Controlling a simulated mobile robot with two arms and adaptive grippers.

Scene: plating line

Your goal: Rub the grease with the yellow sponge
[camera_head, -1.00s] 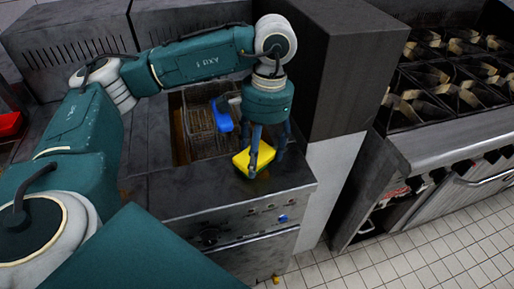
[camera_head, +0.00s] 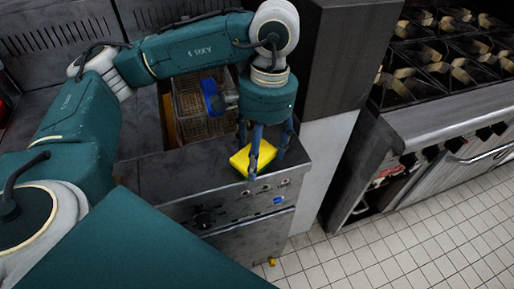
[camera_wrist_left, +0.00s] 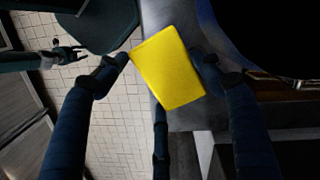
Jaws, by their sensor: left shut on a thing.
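The yellow sponge (camera_head: 253,158) is held by my left gripper (camera_head: 262,160) at the front edge of the steel fryer top (camera_head: 185,172), above the control panel. In the left wrist view the sponge (camera_wrist_left: 168,68) lies between the fingers, tilted, partly over the grey top and partly over the floor. Whether it touches the metal I cannot tell. No grease patch can be made out clearly; the sponge and fingers hide part of the top. My right gripper (camera_wrist_left: 66,56) appears small and dark in the left wrist view, off to the side.
A fryer basket with a blue handle (camera_head: 210,96) sits in the well behind the gripper. A tall dark block (camera_head: 338,70) stands close to the right of the gripper. A stove with burners (camera_head: 450,65) stands further right. Tiled floor (camera_head: 400,240) lies in front.

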